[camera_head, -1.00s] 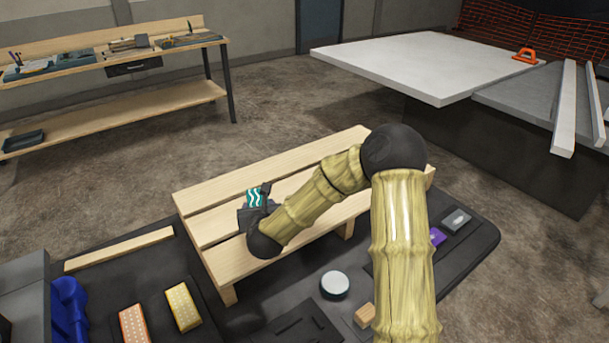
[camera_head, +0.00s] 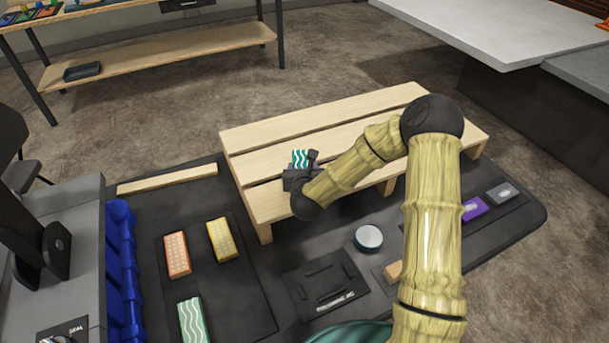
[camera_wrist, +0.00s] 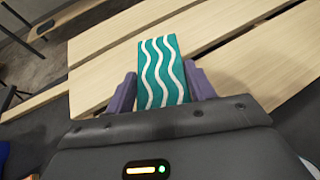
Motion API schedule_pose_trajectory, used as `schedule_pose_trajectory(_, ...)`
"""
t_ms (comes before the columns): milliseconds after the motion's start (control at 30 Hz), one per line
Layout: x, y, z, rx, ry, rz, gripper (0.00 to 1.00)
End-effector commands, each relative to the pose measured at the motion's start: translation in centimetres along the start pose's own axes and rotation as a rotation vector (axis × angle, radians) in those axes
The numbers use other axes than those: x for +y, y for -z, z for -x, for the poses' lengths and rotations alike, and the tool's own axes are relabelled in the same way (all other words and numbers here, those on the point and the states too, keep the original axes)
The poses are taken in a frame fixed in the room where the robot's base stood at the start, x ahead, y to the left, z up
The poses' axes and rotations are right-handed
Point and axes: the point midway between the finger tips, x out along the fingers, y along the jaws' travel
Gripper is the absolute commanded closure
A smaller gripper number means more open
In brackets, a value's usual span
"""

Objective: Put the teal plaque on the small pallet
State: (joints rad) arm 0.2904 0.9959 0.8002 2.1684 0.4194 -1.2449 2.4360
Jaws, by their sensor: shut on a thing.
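The teal plaque with white wavy lines (camera_head: 301,158) is between the fingers of my gripper (camera_head: 303,166). It also shows in the wrist view (camera_wrist: 161,72), gripped between two purple-grey fingers (camera_wrist: 162,90). The small pallet (camera_head: 365,105) is a low slatted wooden platform. The gripper and plaque are over its left part. I cannot tell whether the plaque touches the slats. In the wrist view, pale slats of the pallet (camera_wrist: 225,30) lie behind the plaque.
Orange (camera_head: 177,254) and yellow (camera_head: 222,239) blocks, a round white-topped disc (camera_head: 368,237) and a purple block (camera_head: 474,208) sit on the dark surface before the pallet. A blue bin (camera_head: 121,260) stands left. A wooden strip (camera_head: 167,181) lies left of the pallet.

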Motion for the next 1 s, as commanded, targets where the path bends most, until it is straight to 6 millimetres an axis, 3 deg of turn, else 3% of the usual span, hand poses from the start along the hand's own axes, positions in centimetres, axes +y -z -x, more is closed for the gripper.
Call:
schedule_pose_trajectory(233, 0.1, 0.2, -0.1, 0.0, -0.001, 0.0, 0.7)
schedule_pose_trajectory(500, 0.2, 3.3, -1.3, 0.0, -0.003, 0.001, 0.7)
schedule_pose_trajectory(900, 0.5, 3.8, -1.5, -0.002, -0.007, 0.002, 0.7)
schedule_pose_trajectory(933, 0.5, 3.7, -1.4, -0.001, -0.007, 0.003, 0.4)
schedule_pose_trajectory(1000, 0.5, 3.6, -1.4, -0.001, -0.008, 0.003, 0.26)
